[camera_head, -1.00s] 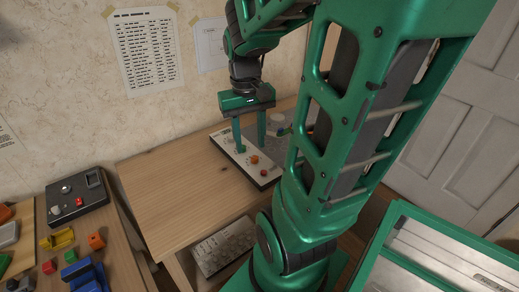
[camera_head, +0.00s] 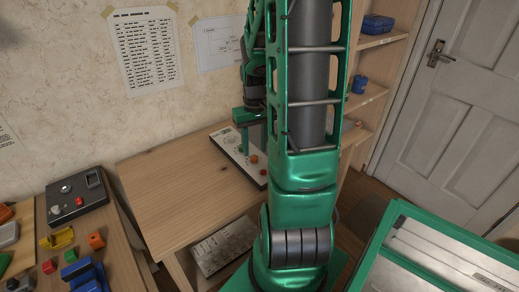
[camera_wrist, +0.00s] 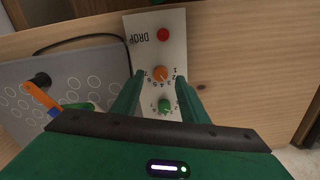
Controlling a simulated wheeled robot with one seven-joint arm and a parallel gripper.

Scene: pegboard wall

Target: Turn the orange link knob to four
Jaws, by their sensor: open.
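The orange knob (camera_wrist: 160,74) sits on a pale panel (camera_wrist: 145,20) between a red button (camera_wrist: 163,35) and a green knob (camera_wrist: 165,106). Small numbers ring the orange knob; its setting is too small to read. My gripper (camera_wrist: 158,80) is open and empty, with one fingertip on either side of the orange knob in the picture. I cannot tell whether they touch it. In the head view the orange knob (camera_head: 254,159) shows beside my gripper (camera_head: 254,147), and my arm hides part of the panel (camera_head: 222,139).
A grey board with circles (camera_wrist: 85,75) lies left of the panel in the wrist view, with an orange lever (camera_wrist: 40,97) and a black cable. The wooden table (camera_head: 175,180) is bare left of the panel. Shelves (camera_head: 375,40) and a door (camera_head: 450,110) stand at right.

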